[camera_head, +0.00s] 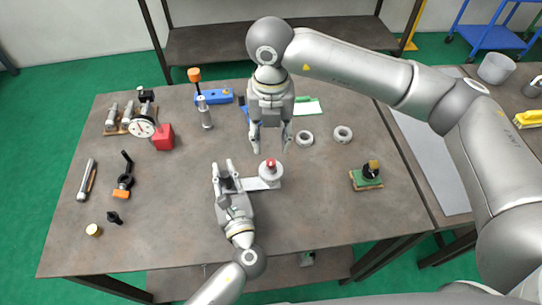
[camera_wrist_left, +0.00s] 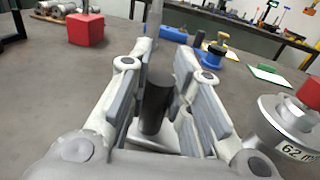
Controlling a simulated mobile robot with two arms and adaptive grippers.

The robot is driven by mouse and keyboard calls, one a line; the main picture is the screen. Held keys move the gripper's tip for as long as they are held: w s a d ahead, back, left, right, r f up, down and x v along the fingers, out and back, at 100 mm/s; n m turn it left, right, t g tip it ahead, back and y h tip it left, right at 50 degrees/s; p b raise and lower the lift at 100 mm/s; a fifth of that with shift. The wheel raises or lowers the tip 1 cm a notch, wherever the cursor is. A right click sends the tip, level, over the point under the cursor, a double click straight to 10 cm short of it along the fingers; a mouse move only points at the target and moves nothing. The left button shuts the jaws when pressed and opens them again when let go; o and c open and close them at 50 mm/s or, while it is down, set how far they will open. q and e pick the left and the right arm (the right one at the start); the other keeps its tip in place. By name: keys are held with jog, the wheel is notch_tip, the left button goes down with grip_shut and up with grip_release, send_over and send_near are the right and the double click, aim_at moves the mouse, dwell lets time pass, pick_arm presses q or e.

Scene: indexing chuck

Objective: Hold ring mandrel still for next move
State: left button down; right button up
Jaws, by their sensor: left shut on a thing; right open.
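The ring mandrel (camera_head: 270,172) is a silver stepped cylinder with a red top, at the right end of a flat light bar (camera_head: 250,184) on the table. In the left wrist view the mandrel (camera_wrist_left: 285,125) stands upright at the right, marked with a "62". A dark upright post (camera_wrist_left: 157,100) rises above the light bar. My left gripper (camera_head: 223,171) is shut on this post, with a finger on either side. My right gripper (camera_head: 271,146) points down, open and empty, just behind the mandrel and apart from it.
Two pale rings (camera_head: 304,138) (camera_head: 342,134) lie right of my right gripper. A red block (camera_head: 163,137), a dial gauge (camera_head: 142,127) and a silver post with an orange top (camera_head: 204,110) stand at the left. A green-based piece (camera_head: 366,176) sits at the right. The front right table is clear.

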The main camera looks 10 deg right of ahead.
aim_at(271, 161)
notch_tip(271, 161, down, 8)
jog(key=shift+r, duration=0.1)
jog(key=shift+c, duration=0.3)
grip_shut()
